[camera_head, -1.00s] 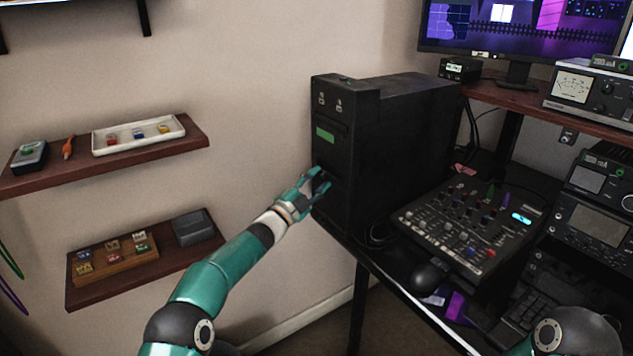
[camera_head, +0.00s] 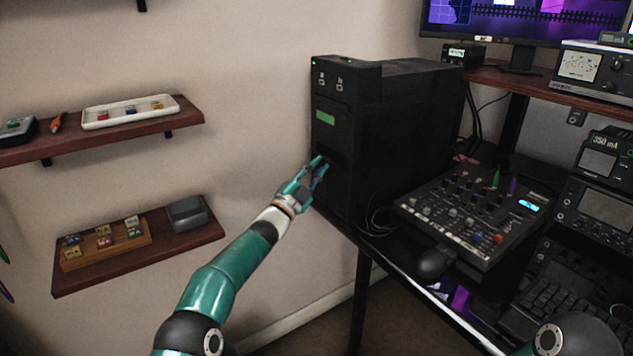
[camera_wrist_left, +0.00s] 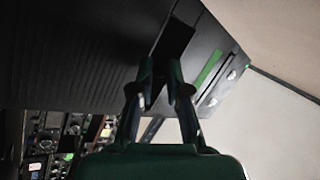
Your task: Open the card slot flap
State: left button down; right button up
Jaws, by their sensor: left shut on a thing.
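The black computer tower (camera_head: 400,130) stands on the desk, its front facing left. Its front has a green label (camera_head: 326,118) with a dark card slot area below it. My left gripper (camera_head: 319,167) is at that front, below the label. In the left wrist view, a dark flap (camera_wrist_left: 177,38) stands out from the tower's front, and the gripper (camera_wrist_left: 166,82) is shut on its edge. The fingers hide part of the flap, and its exact angle is hard to tell. My right gripper is out of view.
A mixer (camera_head: 470,215) and a black mouse (camera_head: 435,262) are on the desk right of the tower. Two wall shelves with small items, upper (camera_head: 185,112) and lower (camera_head: 85,280), are at the left. Free space lies between shelves and tower.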

pick_arm(q)
jog(key=shift+d+f+n+t, duration=0.15)
jog(key=shift+f+n+t, duration=0.3)
jog(key=shift+n+t, duration=0.4)
jog(key=c, duration=1.2)
grip_release()
jog(key=shift+o, duration=0.2)
jog(key=shift+f+m, duration=0.15)
jog(key=shift+m, duration=0.1)
jog(key=v, duration=1.2)
jog(key=shift+w+f, duration=0.2)
